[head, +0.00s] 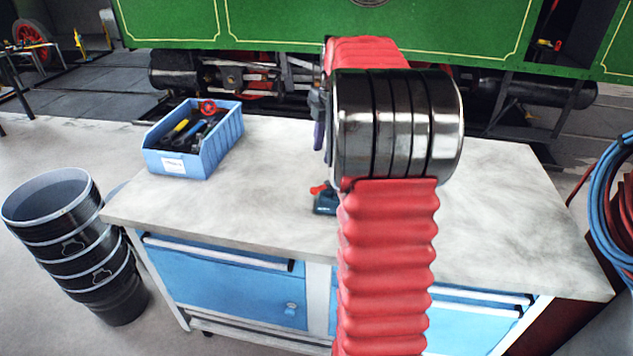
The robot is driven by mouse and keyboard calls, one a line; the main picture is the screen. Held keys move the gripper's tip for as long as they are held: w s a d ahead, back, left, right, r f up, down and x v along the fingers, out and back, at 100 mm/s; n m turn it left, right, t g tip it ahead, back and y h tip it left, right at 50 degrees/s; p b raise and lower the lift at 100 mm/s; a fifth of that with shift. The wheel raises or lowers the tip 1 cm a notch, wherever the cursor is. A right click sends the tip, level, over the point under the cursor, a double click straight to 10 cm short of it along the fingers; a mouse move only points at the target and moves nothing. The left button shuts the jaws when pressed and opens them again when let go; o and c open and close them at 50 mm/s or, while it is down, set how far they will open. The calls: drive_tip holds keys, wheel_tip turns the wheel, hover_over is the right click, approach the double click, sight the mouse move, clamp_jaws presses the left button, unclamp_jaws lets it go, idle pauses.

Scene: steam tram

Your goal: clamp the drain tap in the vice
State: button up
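The vice (325,203) is a small dark teal body on the workbench, mostly hidden behind my arm. A small red piece (318,189) shows at its top left; I cannot tell whether it belongs to the vice or to a tap. I cannot clearly identify the drain tap. A red wheel-shaped handle (207,107) shows in the blue bin, but I cannot tell what it belongs to. My gripper (319,135) is almost wholly hidden behind my arm; only a grey and purple edge shows, above the vice. Its fingertips and anything between them are hidden.
The grey workbench top (480,215) is clear to the right and front left. The blue bin (195,150) at the back left holds several tools. Black buckets (75,245) stand left, coiled hoses (612,205) hang right. The green tram (270,25) stands behind.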

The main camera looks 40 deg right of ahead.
sight(321, 187)
drive_tip(key=shift+d+f+n, duration=0.2)
drive_tip(key=shift+d, duration=0.25)
drive_tip(key=shift+d+f+n, duration=0.2)
drive_tip(key=shift+d, duration=0.25)
drive_tip(key=shift+f, duration=0.15)
drive_tip(key=x, duration=1.3)
drive_tip(key=shift+f, duration=0.25)
drive_tip(key=shift+c, duration=0.3)
